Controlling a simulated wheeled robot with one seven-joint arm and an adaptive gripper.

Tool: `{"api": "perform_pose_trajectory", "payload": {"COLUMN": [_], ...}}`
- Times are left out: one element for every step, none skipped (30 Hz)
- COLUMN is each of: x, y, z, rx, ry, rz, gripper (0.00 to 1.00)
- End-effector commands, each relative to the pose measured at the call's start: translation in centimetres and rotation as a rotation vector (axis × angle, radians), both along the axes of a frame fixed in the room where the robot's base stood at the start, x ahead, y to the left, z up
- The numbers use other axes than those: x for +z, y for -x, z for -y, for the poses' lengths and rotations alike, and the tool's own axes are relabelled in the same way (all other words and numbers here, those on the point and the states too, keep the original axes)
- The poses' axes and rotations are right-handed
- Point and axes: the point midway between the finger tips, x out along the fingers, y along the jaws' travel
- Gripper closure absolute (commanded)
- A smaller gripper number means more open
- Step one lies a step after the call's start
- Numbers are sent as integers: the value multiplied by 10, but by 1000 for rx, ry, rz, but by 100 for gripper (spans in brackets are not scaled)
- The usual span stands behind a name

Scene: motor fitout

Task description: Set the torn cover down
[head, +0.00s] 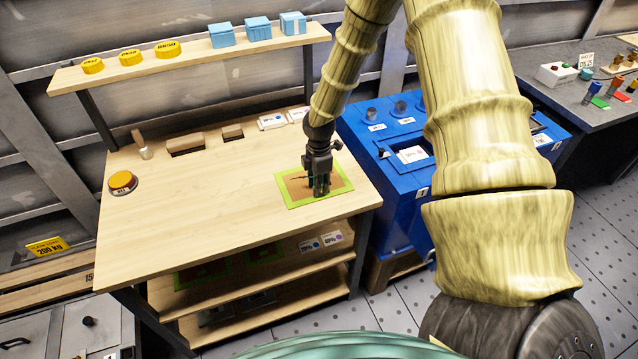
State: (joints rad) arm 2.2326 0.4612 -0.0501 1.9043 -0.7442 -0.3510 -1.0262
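A flat brown square with a green border (291,195) lies at the right front of the wooden workbench (200,225). A dark jagged mark like a tear shows on it, left of my gripper; I take this for the torn cover, but cannot tell the cover from a mat under it. My gripper (321,192) points straight down over this square, with its fingertips at or just above the surface. Its fingers look close together. The arm and fingers hide part of the square, and whether anything is between the fingers cannot be seen.
The bench middle is clear. Yellow tins (130,57) and blue boxes (257,29) stand on the raised shelf. A blue cabinet (398,190) adjoins the bench on the right. Dim green-edged areas show on the lower shelf.

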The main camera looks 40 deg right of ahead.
Motion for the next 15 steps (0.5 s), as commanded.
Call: {"api": "perform_pose_trajectory", "payload": {"x": [0,0,0,0,0,1,1,3,4,5,6,9,11,14,19], "y": [0,0,0,0,0,0,0,0,0,0,0,-1,-1,-1,-1], "z": [0,0,0,0,0,0,0,0,0,0,0,0,0,0,0], "rx": [0,0,0,0,0,0,0,0,0,0,0,-1,-1,-1,-1], "ry": [0,0,0,0,0,0,0,0,0,-1,-1,-1,-1,0,0], "rz": [0,0,0,0,0,0,0,1,1,1,1,2,2,3,3], "gripper": [73,73,73,73,73,73,73,73,73,73,73,73,73,73,73]}}
